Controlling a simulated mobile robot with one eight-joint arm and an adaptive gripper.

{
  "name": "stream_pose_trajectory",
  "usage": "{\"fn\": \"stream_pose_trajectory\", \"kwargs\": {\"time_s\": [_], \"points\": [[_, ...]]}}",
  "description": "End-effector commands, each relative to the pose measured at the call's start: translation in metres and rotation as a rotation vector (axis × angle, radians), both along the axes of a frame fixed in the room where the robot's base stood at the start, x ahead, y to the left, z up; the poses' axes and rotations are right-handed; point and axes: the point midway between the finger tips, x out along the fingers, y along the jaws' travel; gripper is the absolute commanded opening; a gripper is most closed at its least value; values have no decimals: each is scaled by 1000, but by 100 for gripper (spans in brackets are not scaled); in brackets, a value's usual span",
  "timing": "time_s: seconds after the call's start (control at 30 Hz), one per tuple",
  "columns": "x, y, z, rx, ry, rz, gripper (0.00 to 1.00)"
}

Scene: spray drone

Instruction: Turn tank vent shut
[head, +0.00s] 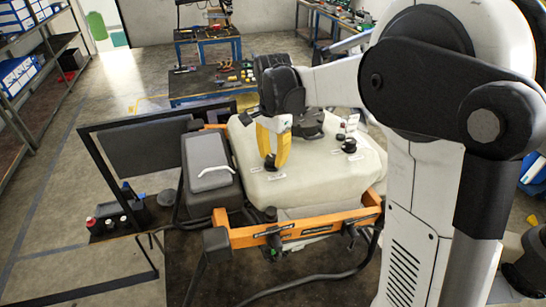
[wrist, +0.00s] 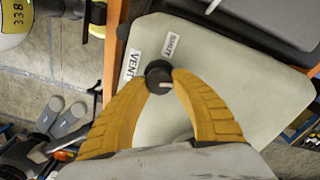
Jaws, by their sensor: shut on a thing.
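The pale tank (head: 350,175) sits in an orange-railed drone frame in the head view, and its top fills much of the wrist view (wrist: 220,75). The vent is a small round black knob (wrist: 158,72) with a light pointer line across its lower part. A white label (wrist: 131,65) reading VENT lies just left of it, and a second label (wrist: 170,43), hard to read, lies just above it. My gripper (wrist: 159,80) has its two yellow fingers closed on the knob, one on each side. In the head view, my gripper (head: 270,163) reaches down to the tank top; its fingertips partly hide the knob.
Another black knob (head: 349,146) and small labels are on the tank's right part. A grey box (head: 208,165) with a white handle stands left of the tank. An orange rail (head: 300,229) runs along the front. Workbenches (head: 205,82) stand behind; floor at left is open.

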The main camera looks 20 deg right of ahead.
Motion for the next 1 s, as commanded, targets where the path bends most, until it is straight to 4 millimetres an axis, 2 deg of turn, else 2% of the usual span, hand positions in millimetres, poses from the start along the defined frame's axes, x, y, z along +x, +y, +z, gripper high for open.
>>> {"fn": "stream_pose_trajectory", "kwargs": {"time_s": [0.37,1.0], "points": [[0,0,-3,0,1,220,0],[1,2,-3,0,1,825,0]]}}
